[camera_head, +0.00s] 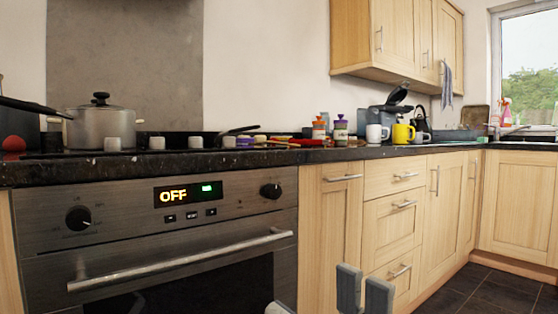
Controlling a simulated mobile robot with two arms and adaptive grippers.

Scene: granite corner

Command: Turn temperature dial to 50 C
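The oven front has two round black dials. The left dial (78,218) has small markings around it, and the right dial (270,191) is near the panel's right end. The markings are too small to read, so I cannot tell which is the temperature dial. The display (188,192) between them reads OFF, with a small green light. My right gripper (364,285) is at the bottom edge, right of the oven, its two grey fingers apart with nothing between them. A pale tip at the bottom, probably my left gripper (278,308), barely shows. Neither touches a dial.
The oven's handle bar (180,260) sticks out below the dials. The dark counter edge (150,168) overhangs above them. A pot (100,125) stands on the hob. Wooden drawers (392,213) with handles are to the right. The space before the dials looks clear.

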